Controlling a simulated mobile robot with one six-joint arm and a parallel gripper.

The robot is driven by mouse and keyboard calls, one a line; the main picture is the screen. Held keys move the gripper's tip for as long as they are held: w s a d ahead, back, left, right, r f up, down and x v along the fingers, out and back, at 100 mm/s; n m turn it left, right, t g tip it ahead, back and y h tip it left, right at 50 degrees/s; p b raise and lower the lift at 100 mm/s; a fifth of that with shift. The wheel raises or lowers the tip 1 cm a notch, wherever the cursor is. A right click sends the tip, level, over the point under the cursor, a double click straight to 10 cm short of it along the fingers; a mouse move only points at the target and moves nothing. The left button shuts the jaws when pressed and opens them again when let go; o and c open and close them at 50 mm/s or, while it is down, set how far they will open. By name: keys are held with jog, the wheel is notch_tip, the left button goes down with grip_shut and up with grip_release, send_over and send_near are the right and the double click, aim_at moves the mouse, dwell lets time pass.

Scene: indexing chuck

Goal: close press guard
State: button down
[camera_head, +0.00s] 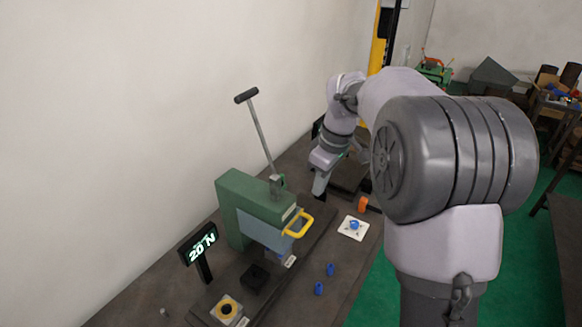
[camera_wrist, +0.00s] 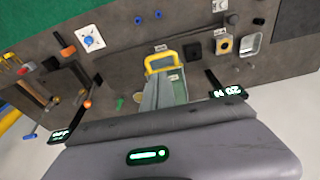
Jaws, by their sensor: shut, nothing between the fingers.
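The green press (camera_head: 250,196) with its upright grey lever stands on the bench near the wall. Its grey-blue guard (camera_head: 258,232) has a yellow handle (camera_head: 299,223) at the front, level with the press head. I cannot tell the guard's exact angle. In the wrist view the yellow handle (camera_wrist: 161,63) shows at the centre, with the green press (camera_wrist: 180,90) below it. My gripper (camera_head: 320,191) is shut and empty, to the right of the press, apart from the handle. A grey wedge lies over the press in the wrist view; whether it is fingers or guard is unclear.
A 20 N display (camera_head: 199,247) stands left of the press. A black block (camera_head: 254,277) and a yellow-ringed fixture (camera_head: 227,309) lie in front. Bare bench separates these.

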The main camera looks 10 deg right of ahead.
aim_at(307, 226)
jog(key=f, duration=0.4)
jog(key=w+a+f+b, duration=0.1)
jog(key=f, duration=0.4)
jog(key=w+f+b, duration=0.1)
jog(key=f, duration=0.4)
jog(key=shift+w+a+f, duration=0.2)
jog(key=shift+a, duration=0.05)
notch_tip(307, 226, down, 11)
jog(key=b, duration=0.7)
jog(key=shift+s, duration=0.3)
jog(key=shift+r, duration=0.1)
